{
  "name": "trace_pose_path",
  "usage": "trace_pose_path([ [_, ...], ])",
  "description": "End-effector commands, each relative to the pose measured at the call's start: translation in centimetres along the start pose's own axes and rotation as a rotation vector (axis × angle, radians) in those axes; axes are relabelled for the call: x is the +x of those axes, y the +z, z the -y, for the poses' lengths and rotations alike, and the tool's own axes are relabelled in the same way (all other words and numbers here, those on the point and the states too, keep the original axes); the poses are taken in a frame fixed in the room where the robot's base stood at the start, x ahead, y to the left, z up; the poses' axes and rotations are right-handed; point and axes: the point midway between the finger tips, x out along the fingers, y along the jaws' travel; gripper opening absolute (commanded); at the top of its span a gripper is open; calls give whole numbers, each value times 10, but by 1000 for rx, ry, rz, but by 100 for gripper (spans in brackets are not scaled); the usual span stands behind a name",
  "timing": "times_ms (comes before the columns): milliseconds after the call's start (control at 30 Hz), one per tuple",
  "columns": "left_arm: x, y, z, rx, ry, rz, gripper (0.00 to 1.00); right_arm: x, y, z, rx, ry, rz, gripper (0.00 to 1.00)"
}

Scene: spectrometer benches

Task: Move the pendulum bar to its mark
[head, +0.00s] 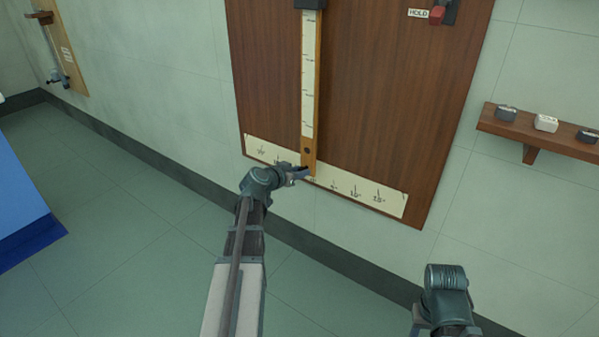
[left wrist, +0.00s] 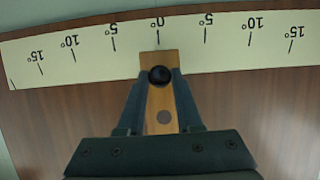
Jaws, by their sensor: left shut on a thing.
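The pendulum bar (head: 312,90) is a long wooden strip with a pale scale, hanging from a dark block at the top of the brown board. In the left wrist view its lower end (left wrist: 150,58) lies by the 0° line of the cream angle scale (left wrist: 90,45). My left gripper (head: 300,173) is at this lower end. In the left wrist view its fingers (left wrist: 160,80) are shut on the bar's black knob. The angle scale (head: 375,195) also shows in the head view, its 0° mark hidden near the gripper. My right gripper's jaws are not visible.
The brown board (head: 400,90) is on the pale wall. A wooden shelf (head: 550,142) with several small blocks is to the right. A blue-sided object (head: 25,200) stands at the left. The floor (head: 130,240) between is clear.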

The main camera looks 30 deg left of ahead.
Motion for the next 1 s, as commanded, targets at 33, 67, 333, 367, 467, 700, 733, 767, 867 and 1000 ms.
trace_pose_path([
  [33,0,0,0,0,-1,0,0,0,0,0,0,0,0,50],
  [67,0,0,0,0,-1,0,0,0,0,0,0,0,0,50],
  [333,0,0,0,0,0,0,0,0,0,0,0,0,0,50],
  [367,0,0,0,0,0,0,0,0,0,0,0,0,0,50],
  [467,0,0,0,0,0,0,0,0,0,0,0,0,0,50],
  [700,-2,-1,-32,-25,16,1,0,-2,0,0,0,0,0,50],
  [733,-2,-1,-41,-35,20,1,0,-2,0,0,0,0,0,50],
  [767,-2,-2,-51,-44,25,1,0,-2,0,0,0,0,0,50],
  [867,-4,-4,-81,-77,38,1,0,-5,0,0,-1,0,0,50],
  [1000,-5,-9,-118,-120,55,1,0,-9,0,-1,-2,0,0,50],
])
